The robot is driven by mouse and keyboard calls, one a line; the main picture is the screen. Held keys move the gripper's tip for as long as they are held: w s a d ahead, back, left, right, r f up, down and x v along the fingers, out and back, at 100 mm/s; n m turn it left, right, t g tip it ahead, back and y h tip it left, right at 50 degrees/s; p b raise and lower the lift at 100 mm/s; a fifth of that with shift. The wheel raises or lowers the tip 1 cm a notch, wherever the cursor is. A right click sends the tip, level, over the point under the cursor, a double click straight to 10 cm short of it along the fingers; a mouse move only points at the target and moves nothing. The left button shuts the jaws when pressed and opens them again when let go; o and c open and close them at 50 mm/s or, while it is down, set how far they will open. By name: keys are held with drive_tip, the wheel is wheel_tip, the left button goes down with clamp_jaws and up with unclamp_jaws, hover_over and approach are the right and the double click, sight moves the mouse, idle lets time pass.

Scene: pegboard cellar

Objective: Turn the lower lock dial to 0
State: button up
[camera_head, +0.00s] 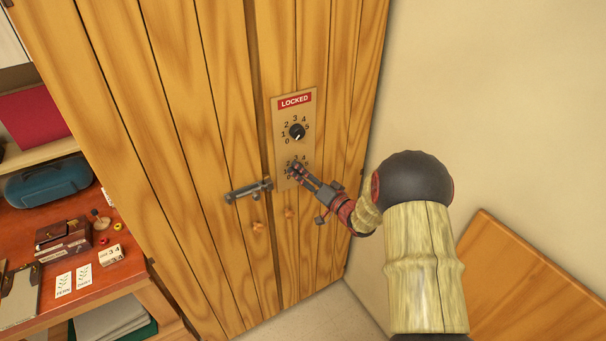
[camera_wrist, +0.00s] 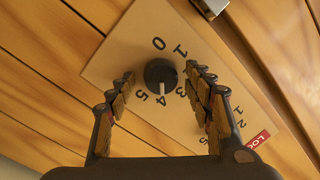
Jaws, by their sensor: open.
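The lower lock dial (camera_wrist: 161,75) is a round black knob on a tan plate (camera_wrist: 118,62) in the wrist view. Its white mark points at the 4; the 0 is on the opposite side of the ring. My gripper (camera_wrist: 160,76) is open, with one finger on each side of the dial and a visible gap on both sides. In the head view my gripper (camera_head: 296,171) is at the lower dial and largely hides it. The upper dial (camera_head: 297,131) sits above it, under a red LOCKED sign (camera_head: 295,101).
The plate is on a wooden plank door (camera_head: 215,120). A metal bolt (camera_head: 248,190) lies left of the dials, with small wooden knobs (camera_head: 289,213) below. A red-brown desk (camera_head: 90,225) with small items stands at left. A bare wall (camera_head: 490,90) is at right.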

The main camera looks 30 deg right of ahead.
drive_tip(key=shift+c, duration=0.7)
drive_tip(key=c, duration=1)
